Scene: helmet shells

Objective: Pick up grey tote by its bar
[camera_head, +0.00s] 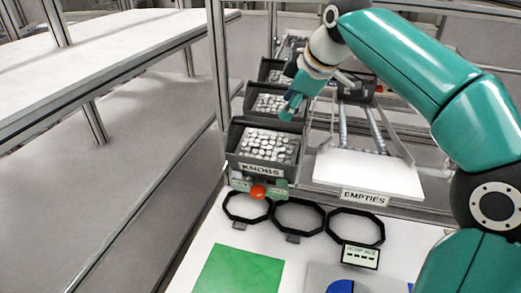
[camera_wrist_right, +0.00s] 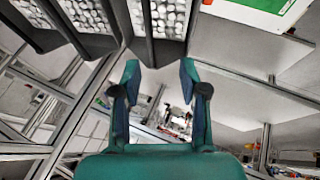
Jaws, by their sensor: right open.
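A dark grey tote (camera_head: 242,133) filled with pale knobs stands at the front of a row on the rack, above a KNOBS label (camera_head: 261,170). More grey totes of the same kind (camera_head: 248,88) stand behind it. My right gripper (camera_head: 290,106) is above the row, near the front tote's back right side. In the right wrist view my right gripper (camera_wrist_right: 159,76) is open with nothing between its fingers. Dark tote walls (camera_wrist_right: 158,50) and pale knobs show just beyond the fingertips. My left gripper is not in view.
A white sloped lane labelled EMPTIES (camera_head: 370,174) lies right of the totes, with a metal upright (camera_head: 218,70) at their left.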

